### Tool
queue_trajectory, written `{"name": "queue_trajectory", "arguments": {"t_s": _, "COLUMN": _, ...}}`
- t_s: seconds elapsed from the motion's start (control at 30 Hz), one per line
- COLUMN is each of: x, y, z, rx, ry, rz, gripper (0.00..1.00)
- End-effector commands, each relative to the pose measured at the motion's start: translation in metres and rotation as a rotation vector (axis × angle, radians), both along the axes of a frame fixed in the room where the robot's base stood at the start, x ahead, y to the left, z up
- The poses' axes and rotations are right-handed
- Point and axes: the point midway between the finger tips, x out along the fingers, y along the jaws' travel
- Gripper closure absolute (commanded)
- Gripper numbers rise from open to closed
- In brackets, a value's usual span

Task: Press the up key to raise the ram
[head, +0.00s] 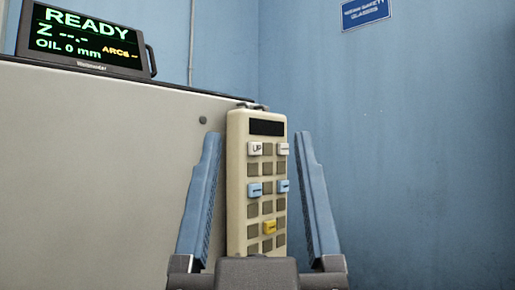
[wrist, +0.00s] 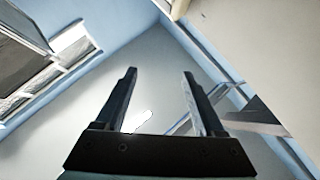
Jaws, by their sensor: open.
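A beige hand control (head: 236,190) hangs upright at the edge of the machine's beige side panel in the head view. It has a dark display at its top and rows of keys. The white key marked UP (head: 256,149) is at the upper left, with another white key (head: 283,149) to its right. Blue keys and one yellow key (head: 269,227) lie lower. My gripper (head: 257,140) is open and empty, with its blue fingers appearing on both sides of the control. Its distance from the control is hard to tell. The wrist view shows the open fingers (wrist: 160,73) with nothing between them.
A monitor (head: 85,40) on top of the machine (head: 110,165) reads READY, Z with dashes and OIL 0 mm. A blue wall (head: 420,160) with a blue sign (head: 365,13) stands behind. The space right of the control looks clear.

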Motion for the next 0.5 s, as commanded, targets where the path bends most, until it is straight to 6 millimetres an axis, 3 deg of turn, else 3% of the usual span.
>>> {"name": "queue_trajectory", "arguments": {"t_s": 0.07, "x": 0.0000, "y": 0.0000, "z": 0.0000, "rx": 0.000, "ry": 0.000, "rz": 0.000, "gripper": 0.40}}
{"name": "queue_trajectory", "arguments": {"t_s": 0.4, "x": 0.0000, "y": 0.0000, "z": 0.0000, "rx": 0.000, "ry": 0.000, "rz": 0.000, "gripper": 1.00}}
{"name": "queue_trajectory", "arguments": {"t_s": 0.5, "x": 0.0000, "y": 0.0000, "z": 0.0000, "rx": 0.000, "ry": 0.000, "rz": 0.000, "gripper": 1.00}}
